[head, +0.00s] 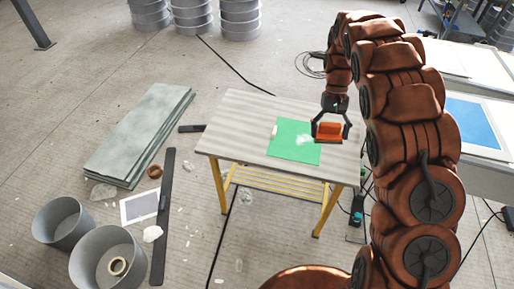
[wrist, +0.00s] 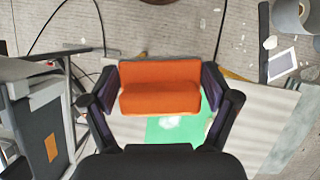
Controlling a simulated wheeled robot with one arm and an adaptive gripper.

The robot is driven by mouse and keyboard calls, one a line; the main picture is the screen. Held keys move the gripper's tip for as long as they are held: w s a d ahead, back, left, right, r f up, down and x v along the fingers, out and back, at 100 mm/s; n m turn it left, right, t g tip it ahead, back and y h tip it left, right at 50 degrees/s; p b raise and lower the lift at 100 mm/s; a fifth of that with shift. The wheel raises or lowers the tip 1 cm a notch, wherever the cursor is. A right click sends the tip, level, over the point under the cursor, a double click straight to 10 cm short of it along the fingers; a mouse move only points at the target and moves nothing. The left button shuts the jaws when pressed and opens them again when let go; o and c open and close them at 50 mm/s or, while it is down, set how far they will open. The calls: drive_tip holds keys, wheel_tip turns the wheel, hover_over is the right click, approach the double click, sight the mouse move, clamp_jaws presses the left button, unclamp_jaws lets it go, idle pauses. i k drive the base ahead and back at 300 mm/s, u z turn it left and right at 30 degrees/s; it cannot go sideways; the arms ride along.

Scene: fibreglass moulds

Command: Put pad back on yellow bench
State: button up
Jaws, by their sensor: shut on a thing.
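The orange pad (head: 329,131) is a small block held between the fingers of my gripper (head: 329,127). In the wrist view the pad (wrist: 160,86) spans the gap between both fingers of my gripper (wrist: 160,88), which is shut on it. The yellow bench (head: 237,110) has a pale grey wooden top and yellow legs. The pad shows over the right part of the bench top, near the right edge of a green sheet (head: 290,150). Whether it touches the top I cannot tell. The bench top (wrist: 262,108) also shows below and right of the pad in the wrist view.
A small pale item (head: 274,131) lies at the sheet's left edge, and a whitish patch marks the sheet. The bench top's left part is clear. Stacked grey slabs (head: 138,135) and grey buckets (head: 107,258) stand left. A white table with a blue panel (head: 474,122) stands right.

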sight(345, 155)
drive_tip(key=u, duration=0.25)
drive_tip(key=k, duration=0.7)
drive_tip(key=u, duration=1.1)
drive_tip(key=i, duration=1.7)
drive_tip(key=z, duration=1.25)
drive_tip(key=i, duration=0.45)
drive_tip(key=z, duration=0.45)
